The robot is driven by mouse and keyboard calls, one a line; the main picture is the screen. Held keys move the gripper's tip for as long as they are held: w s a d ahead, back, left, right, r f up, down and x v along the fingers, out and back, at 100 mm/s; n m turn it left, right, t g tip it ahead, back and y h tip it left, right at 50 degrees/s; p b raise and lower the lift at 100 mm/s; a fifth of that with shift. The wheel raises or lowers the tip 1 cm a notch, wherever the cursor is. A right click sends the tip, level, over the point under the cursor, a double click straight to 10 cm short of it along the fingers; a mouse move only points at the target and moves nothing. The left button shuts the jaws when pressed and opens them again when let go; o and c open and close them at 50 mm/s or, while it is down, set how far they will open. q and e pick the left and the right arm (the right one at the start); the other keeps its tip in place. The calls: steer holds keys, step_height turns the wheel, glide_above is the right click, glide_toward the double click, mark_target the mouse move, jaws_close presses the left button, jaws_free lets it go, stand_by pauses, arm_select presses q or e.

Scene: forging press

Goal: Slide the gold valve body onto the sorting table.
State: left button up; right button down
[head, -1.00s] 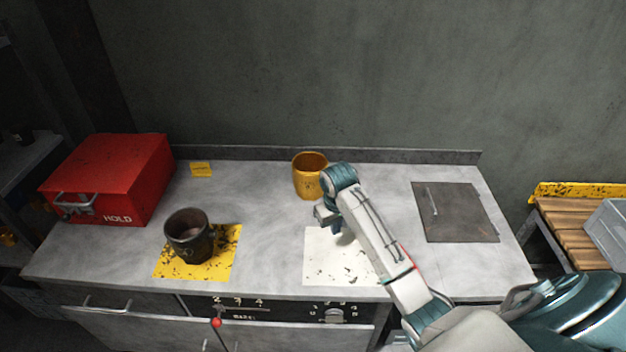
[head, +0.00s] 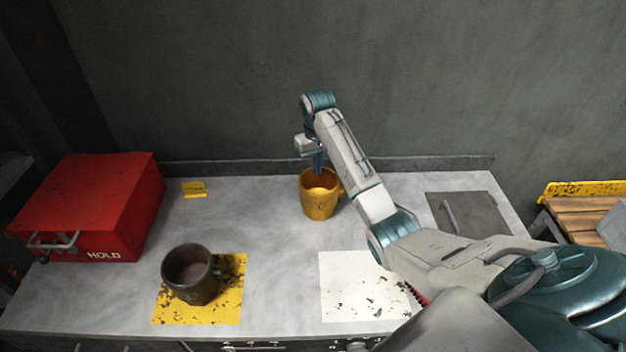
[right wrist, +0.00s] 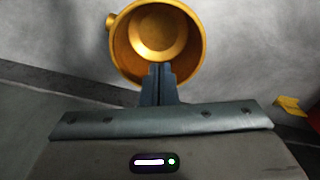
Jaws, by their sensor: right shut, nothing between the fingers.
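The gold valve body (head: 318,204) is a mug-like cup, upright near the back of the grey worktop (head: 275,270), its handle to the right. My right gripper (head: 318,166) is shut and empty, pointing down at the back of the cup's opening. In the right wrist view the closed fingers (right wrist: 158,72) overlap the rim of the gold valve body (right wrist: 126,50); whether they touch it or reach inside I cannot tell. The cup's floor looks empty. I cannot tell which surface is the sorting table. My left gripper is out of view.
A dark cup (head: 190,277) stands on a yellow mat (head: 228,305) at front left. A red HOLD box (head: 95,205) is at the left. A white mat (head: 350,290) lies bare in front of the gold cup. A dark plate with a handle (head: 475,220) is at the right.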

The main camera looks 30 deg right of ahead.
mark_target(323, 198)
steer(key=f, duration=0.2)
steer(key=f+p, duration=0.1)
steer(key=f, duration=0.1)
steer(key=s+f+p, duration=0.1)
steer(key=f, duration=0.2)
step_height(323, 198, down, 2)
steer(key=shift+w+p, duration=0.1)
steer(key=shift+p, duration=0.35)
steer(key=s, duration=0.1)
steer(key=s+p, duration=0.1)
steer(key=p, duration=0.1)
steer(key=shift+s+a, duration=0.25)
steer(key=shift+s, duration=0.15)
steer(key=shift+s+p, duration=0.35)
steer(key=shift+p, duration=0.05)
steer(key=shift+s+a, duration=0.1)
steer(key=shift+s, duration=0.1)
steer(key=shift+f, duration=0.1)
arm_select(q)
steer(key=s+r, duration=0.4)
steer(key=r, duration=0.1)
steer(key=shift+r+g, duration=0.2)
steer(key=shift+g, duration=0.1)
